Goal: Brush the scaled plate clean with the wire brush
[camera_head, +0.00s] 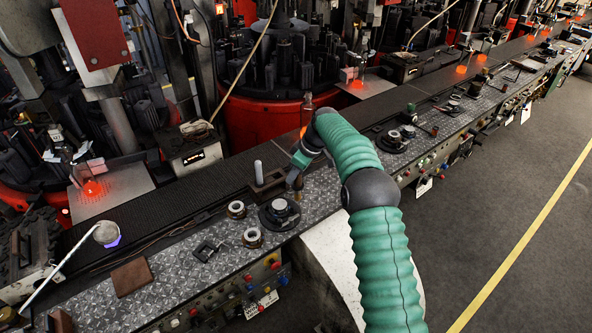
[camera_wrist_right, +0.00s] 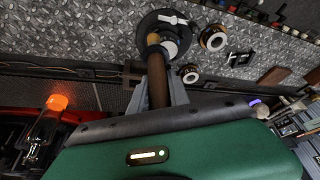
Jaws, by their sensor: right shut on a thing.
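A dark round plate (camera_head: 268,219) with a grey metal hub (camera_head: 280,207) lies on the diamond-tread bench top. It also shows in the right wrist view (camera_wrist_right: 148,22). My right gripper (camera_head: 293,184) is just above the plate's far right edge, pointing down. In the right wrist view its fingers (camera_wrist_right: 163,92) are shut on a brown rod-like handle, which I take for the wire brush (camera_wrist_right: 157,75). The brush's far end overlaps the plate in that view; I cannot tell whether it touches. The bristles are not clear. My left gripper is not in view.
Two metal rings (camera_head: 236,209) (camera_head: 252,238) and a black square frame (camera_head: 204,251) lie left of the plate. A dark block (camera_head: 266,187) with an upright grey peg (camera_head: 258,171) stands behind it. A brown block (camera_head: 132,277) lies further left. Machines line the back.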

